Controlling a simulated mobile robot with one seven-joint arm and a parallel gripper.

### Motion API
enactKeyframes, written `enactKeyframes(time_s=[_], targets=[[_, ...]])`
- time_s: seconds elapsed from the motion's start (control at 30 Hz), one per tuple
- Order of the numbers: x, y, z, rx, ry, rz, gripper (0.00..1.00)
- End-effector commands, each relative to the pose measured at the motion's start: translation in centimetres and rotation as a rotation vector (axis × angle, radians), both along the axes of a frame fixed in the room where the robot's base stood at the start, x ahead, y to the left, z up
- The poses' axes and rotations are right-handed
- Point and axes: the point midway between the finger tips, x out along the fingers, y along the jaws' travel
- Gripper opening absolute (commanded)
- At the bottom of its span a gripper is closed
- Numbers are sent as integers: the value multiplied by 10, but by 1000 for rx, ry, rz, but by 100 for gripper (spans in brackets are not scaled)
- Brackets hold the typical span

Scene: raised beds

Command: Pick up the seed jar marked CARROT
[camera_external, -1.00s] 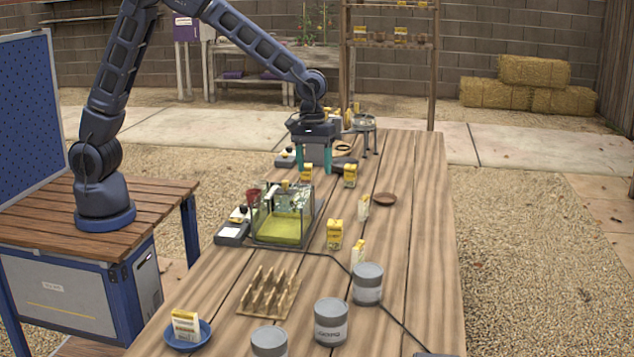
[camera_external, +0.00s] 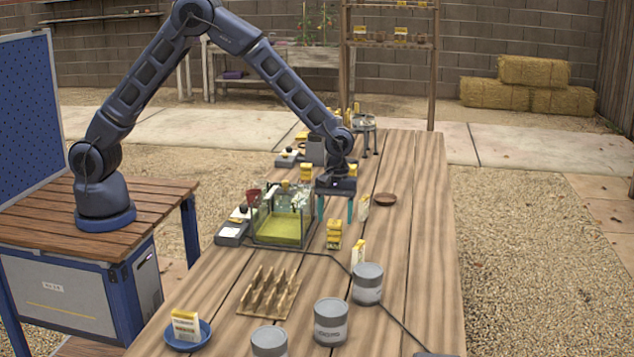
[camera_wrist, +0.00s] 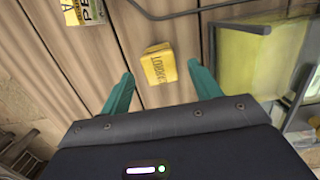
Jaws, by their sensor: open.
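A small yellow block-like container (camera_wrist: 159,64) with dark lettering that appears to read CARROT shows in the wrist view. It lies beyond and between my fingertips, apart from both. In the external view it seems to be the yellow-and-white container (camera_external: 334,236) on the table, right of the glass tank. My gripper (camera_external: 336,217) points down above the table, just behind that container, its teal fingers spread and empty.
The glass tank (camera_external: 282,229) stands close left of my gripper. Yellow-and-white packets (camera_external: 358,252) (camera_external: 363,206) stand to the right, near a brown dish (camera_external: 385,199). Grey cans (camera_external: 367,283), a peg rack (camera_external: 268,296) and a black cable (camera_external: 397,322) lie nearer the camera.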

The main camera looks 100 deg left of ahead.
Motion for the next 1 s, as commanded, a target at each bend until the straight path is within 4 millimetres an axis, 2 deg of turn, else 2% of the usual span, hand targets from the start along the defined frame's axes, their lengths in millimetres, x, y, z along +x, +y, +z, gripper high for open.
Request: enactKeyframes(time_s=[0.17, 0.5, 0.77, 1.0], targets=[[0, -1, -10, -1, 1, 0, 63], [0, -6, -51, 0, 1, 0, 63], [0, -7, -55, 0, 0, 0, 63], [0, -7, -55, 0, 0, 0, 18]])
